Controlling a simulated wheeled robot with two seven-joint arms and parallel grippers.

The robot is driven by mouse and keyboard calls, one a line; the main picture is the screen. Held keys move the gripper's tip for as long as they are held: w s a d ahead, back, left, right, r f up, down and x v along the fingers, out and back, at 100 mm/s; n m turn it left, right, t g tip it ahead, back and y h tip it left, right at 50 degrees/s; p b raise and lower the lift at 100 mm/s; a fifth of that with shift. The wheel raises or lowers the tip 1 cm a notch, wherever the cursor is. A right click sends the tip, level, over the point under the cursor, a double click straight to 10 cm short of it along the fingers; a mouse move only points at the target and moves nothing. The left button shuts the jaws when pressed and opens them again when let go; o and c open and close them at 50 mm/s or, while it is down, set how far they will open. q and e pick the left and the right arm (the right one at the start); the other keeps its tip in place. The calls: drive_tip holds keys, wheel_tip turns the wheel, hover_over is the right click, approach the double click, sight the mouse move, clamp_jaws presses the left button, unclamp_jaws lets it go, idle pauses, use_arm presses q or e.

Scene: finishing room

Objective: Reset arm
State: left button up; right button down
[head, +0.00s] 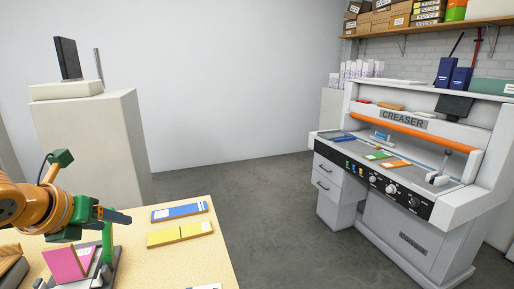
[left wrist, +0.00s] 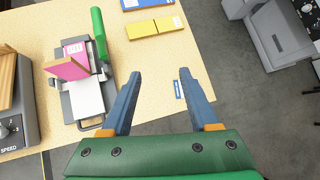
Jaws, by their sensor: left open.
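My left gripper (head: 124,217) comes in from the left in the head view, above the near table (head: 210,255). In the left wrist view its two blue fingers (left wrist: 157,100) are spread apart with nothing between them. Below the fingers are tabletop and grey floor. The gripper is apart from the things on the table. My right gripper is in neither view.
A device with a green lever (left wrist: 98,30) holds a pink booklet (left wrist: 72,60) on the table. Blue (head: 180,211) and yellow (head: 180,233) booklets lie near the table's right edge. The creaser machine (head: 405,125) stands at right across clear floor (head: 270,200).

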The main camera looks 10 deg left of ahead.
use_arm(q)
drive_tip(key=w+d+n+t+h, duration=0.35)
drive_tip(key=d+t+h, duration=0.35)
drive_tip(key=d+h, duration=0.95)
drive_tip(key=s+a+f+n+g+y, duration=0.1)
drive_tip(key=a+f+n+y, duration=0.2)
drive_tip(key=f+n+y, duration=0.7)
drive_tip(key=s+a+f+n+y, duration=0.25)
drive_tip(key=f+n+y, duration=0.55)
drive_tip(key=n, duration=0.5)
drive_tip(key=s+d+f+n+g+h, duration=0.1)
drive_tip(key=s+d+f+g, duration=0.35)
drive_tip(key=s+f, duration=0.3)
drive_tip(key=s+d+f+n+g+h, duration=0.2)
drive_tip(key=s+d+f+g, duration=0.2)
drive_tip(key=s+f+g, duration=0.4)
drive_tip(key=s+f+b, duration=0.3)
drive_tip(key=f, duration=0.9)
drive_tip(key=s+f+b, duration=0.3)
drive_tip(key=f+b, duration=0.1)
drive_tip(key=f, duration=0.9)
drive_tip(key=s+a+f+g+b, duration=0.1)
drive_tip(key=s+f+b, duration=0.2)
drive_tip(key=s+f, duration=0.7)
drive_tip(key=shift+s+a+f, duration=0.15)
drive_tip(key=shift+a+f, duration=0.05)
drive_tip(key=shift+f, duration=0.4)
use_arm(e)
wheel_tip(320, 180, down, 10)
